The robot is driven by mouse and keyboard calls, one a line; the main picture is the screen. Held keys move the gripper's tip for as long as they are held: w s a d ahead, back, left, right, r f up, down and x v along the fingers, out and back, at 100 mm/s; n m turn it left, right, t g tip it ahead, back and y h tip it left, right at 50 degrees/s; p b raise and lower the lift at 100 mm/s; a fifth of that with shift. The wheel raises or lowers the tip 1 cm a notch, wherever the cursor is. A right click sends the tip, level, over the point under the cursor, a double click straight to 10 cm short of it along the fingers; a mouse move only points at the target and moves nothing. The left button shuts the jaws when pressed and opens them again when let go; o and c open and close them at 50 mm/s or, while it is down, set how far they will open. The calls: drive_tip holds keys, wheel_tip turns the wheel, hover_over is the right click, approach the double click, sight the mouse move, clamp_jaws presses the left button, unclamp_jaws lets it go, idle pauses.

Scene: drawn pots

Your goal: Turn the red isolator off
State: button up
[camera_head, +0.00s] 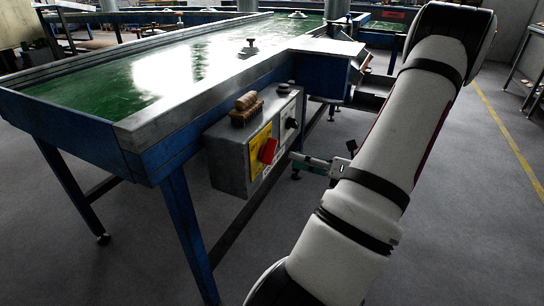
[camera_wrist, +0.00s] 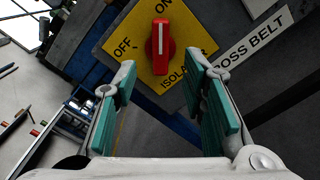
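The red isolator knob (camera_head: 267,150) is on a yellow plate (camera_head: 258,143) on the front of a grey control box (camera_head: 230,165). In the wrist view the red knob (camera_wrist: 160,47) has a white line pointing towards the "ON" print at the top; "OFF" is printed to its left. My gripper (camera_head: 294,158) is just right of the knob, partly hidden by my arm. In the wrist view my gripper (camera_wrist: 160,72) is open, its teal-padded fingers on either side of the knob's lower end. Nothing is held, and I cannot tell whether a finger touches the knob.
A second, dark knob (camera_head: 291,123) is on the box, right of the red one. A brown object (camera_head: 246,110) sits on top of the box. The box hangs under the edge of a blue-framed conveyor table (camera_head: 140,125) with a green belt. Grey floor (camera_head: 460,210) is open at right.

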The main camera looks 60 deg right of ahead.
sight(274, 152)
drive_tip(key=w, duration=0.2)
drive_tip(key=w+b, duration=0.1)
drive_tip(key=w, duration=0.5)
drive_tip(key=shift+w+a+b, duration=0.1)
drive_tip(key=shift+a+b, duration=0.15)
drive_tip(key=shift+b, duration=0.15)
clamp_jaws()
